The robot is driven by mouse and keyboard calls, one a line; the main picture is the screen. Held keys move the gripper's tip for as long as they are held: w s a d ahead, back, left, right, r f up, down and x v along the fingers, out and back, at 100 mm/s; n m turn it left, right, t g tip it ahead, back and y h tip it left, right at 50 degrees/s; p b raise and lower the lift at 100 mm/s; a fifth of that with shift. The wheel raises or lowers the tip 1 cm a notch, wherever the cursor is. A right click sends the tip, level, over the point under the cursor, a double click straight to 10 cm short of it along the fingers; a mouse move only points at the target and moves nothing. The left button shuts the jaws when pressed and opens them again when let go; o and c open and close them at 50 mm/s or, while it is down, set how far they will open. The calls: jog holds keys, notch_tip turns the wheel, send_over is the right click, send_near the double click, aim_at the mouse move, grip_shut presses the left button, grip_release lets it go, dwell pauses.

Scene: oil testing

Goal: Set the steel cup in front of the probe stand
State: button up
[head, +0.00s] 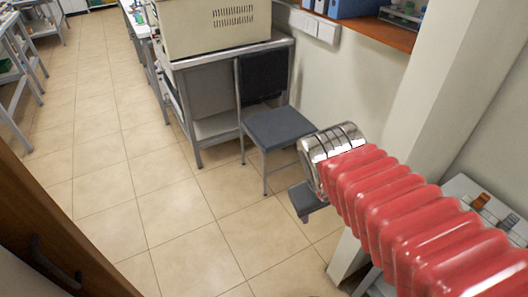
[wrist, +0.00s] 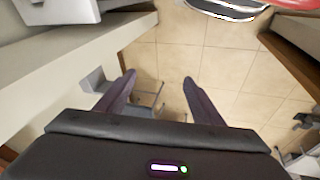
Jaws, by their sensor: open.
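I make out neither the steel cup nor the probe stand in either view. My gripper (wrist: 159,80) is open and empty in the wrist view, its two dark fingers spread apart over the floor. In the head view only a dark part of it shows below the chrome wrist, and its fingertips cannot be made out.
A dark chair (head: 278,128) stands in front of a metal table (head: 188,108) with a beige machine (head: 215,28). A white table (head: 462,187) with small brown and dark items is at right, partly behind my arm. A brown door (head: 45,225) is at left. The tiled floor (head: 130,190) between is clear.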

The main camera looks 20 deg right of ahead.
jog(key=a+r+t+y, duration=0.2)
jog(key=a+r, duration=0.2)
jog(key=a, duration=0.4)
jog(key=shift+m+y, duration=0.4)
jog(key=shift+c, duration=0.4)
